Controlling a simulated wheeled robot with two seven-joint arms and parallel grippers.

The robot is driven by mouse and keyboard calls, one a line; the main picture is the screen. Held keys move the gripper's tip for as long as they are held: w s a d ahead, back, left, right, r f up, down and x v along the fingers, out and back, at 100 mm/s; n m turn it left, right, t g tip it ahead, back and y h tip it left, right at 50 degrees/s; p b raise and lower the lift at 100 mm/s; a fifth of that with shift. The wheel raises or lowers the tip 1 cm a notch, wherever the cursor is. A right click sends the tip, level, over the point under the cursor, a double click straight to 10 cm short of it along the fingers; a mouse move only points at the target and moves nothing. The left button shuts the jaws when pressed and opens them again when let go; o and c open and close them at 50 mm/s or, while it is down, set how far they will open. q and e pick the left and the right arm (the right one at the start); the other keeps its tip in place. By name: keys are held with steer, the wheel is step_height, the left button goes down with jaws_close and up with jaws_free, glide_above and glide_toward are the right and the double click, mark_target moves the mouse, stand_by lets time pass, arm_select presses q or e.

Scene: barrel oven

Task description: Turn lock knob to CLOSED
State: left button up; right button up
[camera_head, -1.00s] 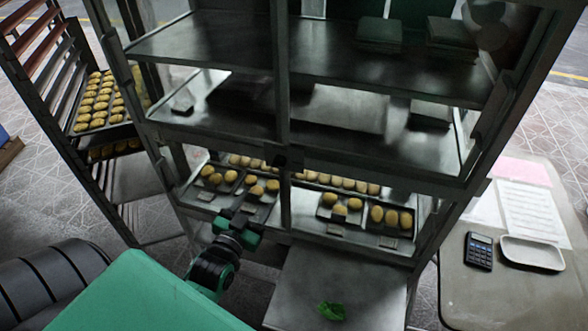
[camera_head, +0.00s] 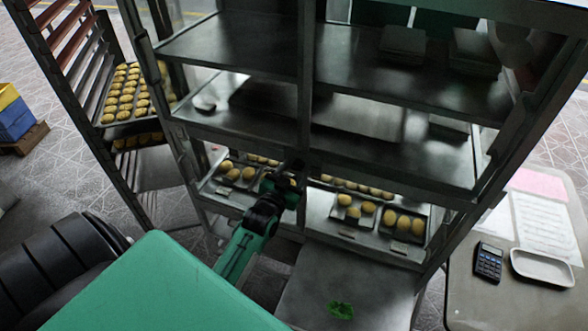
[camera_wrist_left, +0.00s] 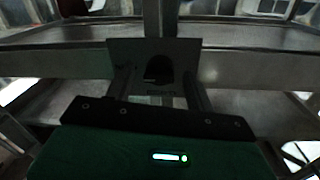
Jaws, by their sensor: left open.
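The lock knob (camera_wrist_left: 158,70) is a black rounded piece on a dark square plate (camera_wrist_left: 120,52), seen in the left wrist view on the front bar of the rack. My left gripper (camera_wrist_left: 158,90) is open, with one finger to each side of the knob as seen there. Whether the fingers touch the knob cannot be told. In the head view my left gripper (camera_head: 293,168) is up against the rack's middle post and covers the knob. No CLOSED marking can be read. My right gripper is not in view.
The glass-and-metal rack (camera_head: 306,100) holds trays of yellow buns (camera_head: 403,222) on its lower shelf. A bun trolley (camera_head: 75,70) stands at left. At right a table (camera_head: 470,305) bears a calculator (camera_head: 489,262), a white dish (camera_head: 541,267) and papers. A grey surface (camera_head: 370,280) juts out below.

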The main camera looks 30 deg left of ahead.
arm_select(q)
steer(key=shift+w, duration=0.15)
steer(key=shift+c, duration=0.2)
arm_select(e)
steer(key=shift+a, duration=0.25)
arm_select(q)
steer(key=c, duration=0.9)
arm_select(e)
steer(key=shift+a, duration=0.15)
